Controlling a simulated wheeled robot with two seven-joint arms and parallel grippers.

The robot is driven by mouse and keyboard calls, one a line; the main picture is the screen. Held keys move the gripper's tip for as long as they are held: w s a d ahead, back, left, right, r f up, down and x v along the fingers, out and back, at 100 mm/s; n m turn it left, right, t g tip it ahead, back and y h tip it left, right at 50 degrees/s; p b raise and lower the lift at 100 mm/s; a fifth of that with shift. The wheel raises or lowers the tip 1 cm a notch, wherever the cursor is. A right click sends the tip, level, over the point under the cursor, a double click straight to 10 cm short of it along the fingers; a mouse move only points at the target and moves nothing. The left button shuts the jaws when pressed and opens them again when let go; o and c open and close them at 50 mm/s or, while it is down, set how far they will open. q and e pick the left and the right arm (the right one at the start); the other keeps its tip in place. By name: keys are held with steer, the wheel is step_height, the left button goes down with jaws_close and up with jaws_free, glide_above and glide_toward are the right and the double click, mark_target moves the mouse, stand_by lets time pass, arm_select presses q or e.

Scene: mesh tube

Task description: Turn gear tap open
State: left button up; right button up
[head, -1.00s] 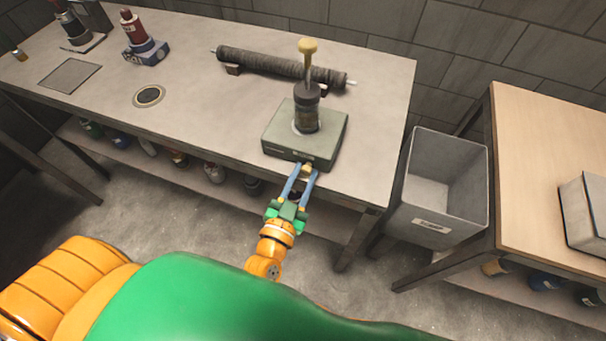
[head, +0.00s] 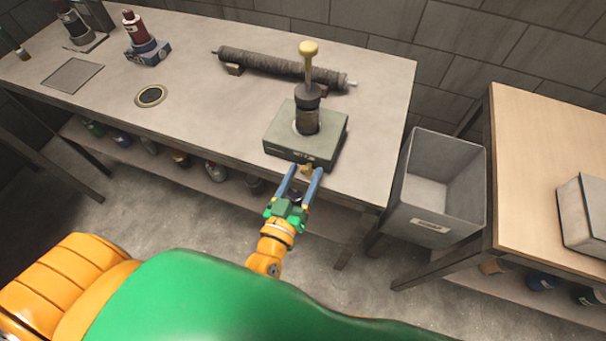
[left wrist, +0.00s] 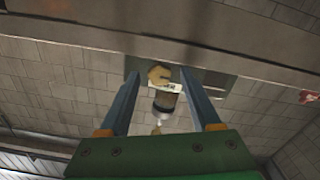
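The tap (head: 306,170) is a small yellowish knob on the front face of a grey-green box (head: 284,151), just past the bench's front edge. A dark cylinder (head: 307,118) with a tan-knobbed lever (head: 308,62) stands upright on the box. My left gripper (head: 305,168) is open, its two blue fingers apart, with the tips near the tap on either side. In the left wrist view the tap (left wrist: 160,75) shows between the fingertips of the left gripper (left wrist: 159,78), with a gap on each side. Whether a finger touches it cannot be told. My right gripper is not in view.
A grey bin (head: 436,185) and a wooden table (head: 545,140) stand right. Jars sit on a shelf below.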

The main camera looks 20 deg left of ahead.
arm_select(q)
steer(key=shift+s, duration=0.1)
steer(key=s, duration=0.7)
steer(key=shift+b, duration=0.35)
steer(key=shift+a, duration=0.1)
